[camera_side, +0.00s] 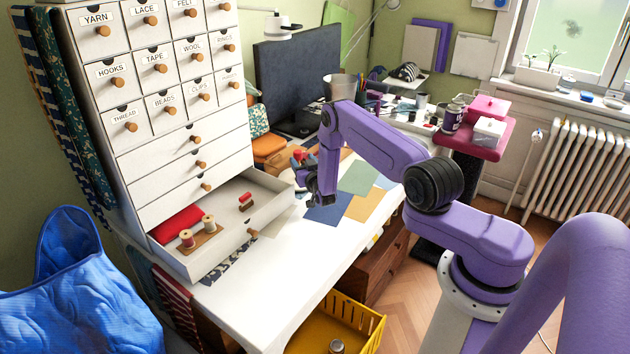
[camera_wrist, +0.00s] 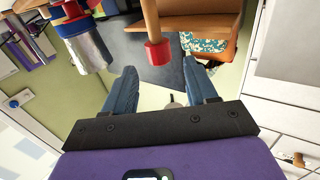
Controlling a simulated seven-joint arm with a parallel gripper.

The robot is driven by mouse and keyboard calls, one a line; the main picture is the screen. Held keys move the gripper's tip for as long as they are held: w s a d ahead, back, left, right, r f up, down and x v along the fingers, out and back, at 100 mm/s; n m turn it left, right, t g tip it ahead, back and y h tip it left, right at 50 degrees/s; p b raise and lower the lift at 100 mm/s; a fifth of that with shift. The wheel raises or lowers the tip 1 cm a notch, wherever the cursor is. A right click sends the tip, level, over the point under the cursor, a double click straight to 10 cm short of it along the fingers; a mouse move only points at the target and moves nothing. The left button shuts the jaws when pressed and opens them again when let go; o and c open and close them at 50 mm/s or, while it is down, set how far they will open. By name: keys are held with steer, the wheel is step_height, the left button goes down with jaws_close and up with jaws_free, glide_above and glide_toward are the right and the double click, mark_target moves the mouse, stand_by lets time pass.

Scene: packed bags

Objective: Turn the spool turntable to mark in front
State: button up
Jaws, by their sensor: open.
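My gripper (camera_side: 311,182) is over the far part of the white table in the side view. In the wrist view its two blue-grey fingers (camera_wrist: 161,92) are open with nothing held between them. A wooden peg with a red end (camera_wrist: 158,52) stands beyond the gap between the fingertips, apart from them. A spool-like piece with blue and red bands and a silver body (camera_wrist: 88,48) lies to its left. A red knob-like top (camera_side: 299,155) shows beside my gripper in the side view. The turntable's plate and its mark cannot be made out; my gripper hides part of that spot.
The near white tabletop (camera_side: 262,298) is clear. A monitor (camera_side: 296,76) stands behind.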

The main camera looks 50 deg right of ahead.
steer(key=v, duration=1.1)
steer(key=shift+s, duration=0.25)
steer(key=shift+a, duration=0.15)
steer(key=shift+c, duration=1.3)
steer(key=n+t+y, duration=0.3)
steer(key=n+y, duration=0.2)
steer(key=y, duration=0.2)
glide_toward(295, 151)
steer(key=w, duration=0.3)
steer(key=w+d, duration=0.1)
steer(key=w, duration=0.3)
steer(key=w+d, duration=0.1)
steer(key=w, duration=0.3)
steer(key=shift+d+f, duration=0.1)
steer(key=shift+c, duration=0.2)
jaws_close()
